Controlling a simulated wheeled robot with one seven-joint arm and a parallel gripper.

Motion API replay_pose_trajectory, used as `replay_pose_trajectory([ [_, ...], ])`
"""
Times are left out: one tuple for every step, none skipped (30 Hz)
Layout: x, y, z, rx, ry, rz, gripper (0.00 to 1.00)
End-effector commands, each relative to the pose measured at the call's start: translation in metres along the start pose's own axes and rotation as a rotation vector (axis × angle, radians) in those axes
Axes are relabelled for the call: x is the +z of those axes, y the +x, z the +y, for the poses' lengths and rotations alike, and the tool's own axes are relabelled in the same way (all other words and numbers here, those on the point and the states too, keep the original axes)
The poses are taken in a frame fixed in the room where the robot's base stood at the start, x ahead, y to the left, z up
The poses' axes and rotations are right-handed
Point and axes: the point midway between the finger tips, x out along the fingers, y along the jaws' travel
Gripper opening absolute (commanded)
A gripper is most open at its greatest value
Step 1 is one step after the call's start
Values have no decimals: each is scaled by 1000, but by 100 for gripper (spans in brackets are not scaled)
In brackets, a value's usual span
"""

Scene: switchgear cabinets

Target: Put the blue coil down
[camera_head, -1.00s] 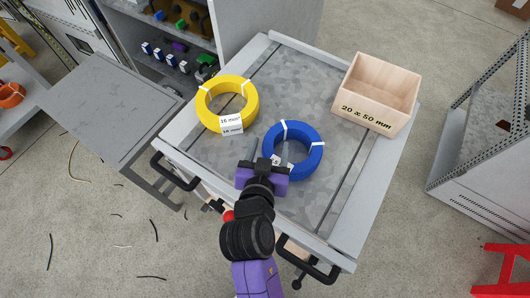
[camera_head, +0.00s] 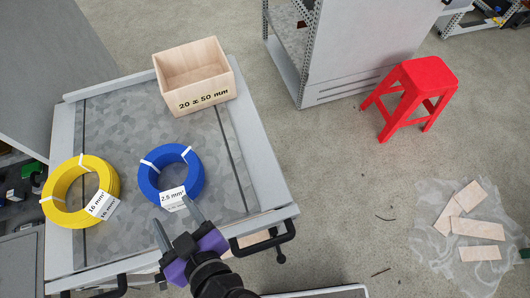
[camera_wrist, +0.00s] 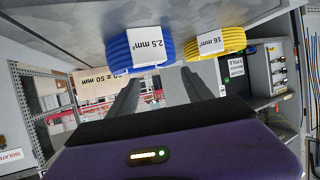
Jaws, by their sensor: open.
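The blue coil (camera_head: 147,181) lies flat on the grey worktop of the cart (camera_head: 130,122), with a white 2.5 mm² label on its near side. My gripper (camera_head: 176,218) is open and empty, just on the near side of the coil. Its two dark fingers are spread, with the tips close to the label. In the wrist view the blue coil (camera_wrist: 118,48) is beyond the open fingers (camera_wrist: 158,88), not between them.
A yellow coil (camera_head: 52,192) labelled 16 mm² lies left of the blue one. A wooden box (camera_head: 205,97) marked 20 x 50 mm stands at the back. A red stool (camera_head: 425,78) and wood pieces (camera_head: 478,228) on plastic are on the floor at right.

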Motion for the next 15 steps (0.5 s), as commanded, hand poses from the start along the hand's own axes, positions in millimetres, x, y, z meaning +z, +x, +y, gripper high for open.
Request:
replay_pose_trajectory([
  [12, -4, 17, 15, 2, -12, 58],
  [19, -8, 28, 20, 6, -15, 58],
  [29, -15, 43, 29, 10, -20, 58],
  [37, -21, 55, 37, 16, -24, 58],
  [44, -28, 67, 46, 21, -25, 58],
  [54, -39, 84, 59, 30, -26, 58],
  [60, -48, 95, 70, 39, -25, 58],
  [66, -58, 106, 82, 47, -23, 58],
  [74, -71, 119, 98, 58, -20, 58],
  [78, -82, 129, 112, 67, -15, 58],
  [83, -92, 138, 128, 77, -12, 58],
  [88, -108, 149, 151, 89, -5, 58],
  [91, -120, 157, 168, 99, 0, 58],
  [93, -132, 164, 188, 108, 6, 58],
  [96, -148, 173, 215, 121, 16, 58],
])
